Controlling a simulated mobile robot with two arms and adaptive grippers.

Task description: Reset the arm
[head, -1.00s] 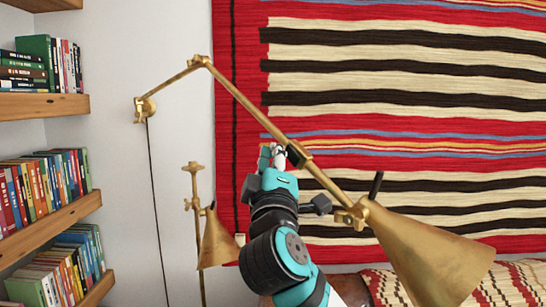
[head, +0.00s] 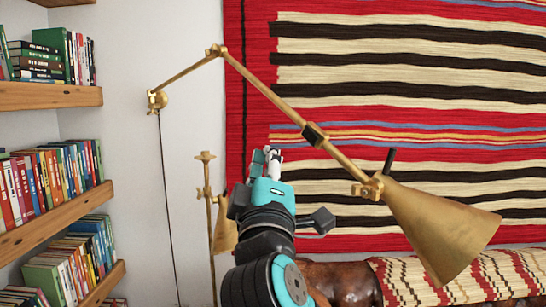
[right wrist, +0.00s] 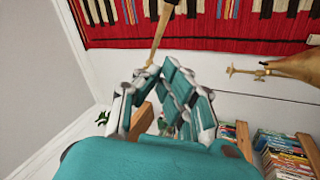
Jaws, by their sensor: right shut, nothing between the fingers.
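My right gripper (head: 268,160) is raised in front of the wall in the head view, fingers pointing up. It is shut with nothing held, left of and below the sloping arm of a brass wall lamp (head: 290,113), with a visible gap in the picture. The lamp's cone shade (head: 440,230) hangs at the lower right. In the right wrist view the teal fingers of my right gripper (right wrist: 158,72) lean together, and a brass rod (right wrist: 161,35) shows just beyond their tips; I cannot tell whether they touch. My left gripper is not in view.
A second brass lamp (head: 207,190) stands partly behind my right arm. Wooden bookshelves (head: 60,222) with books are at the left. A striped red rug (head: 420,120) hangs on the wall, above a brown leather seat (head: 345,282) with a patterned cover.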

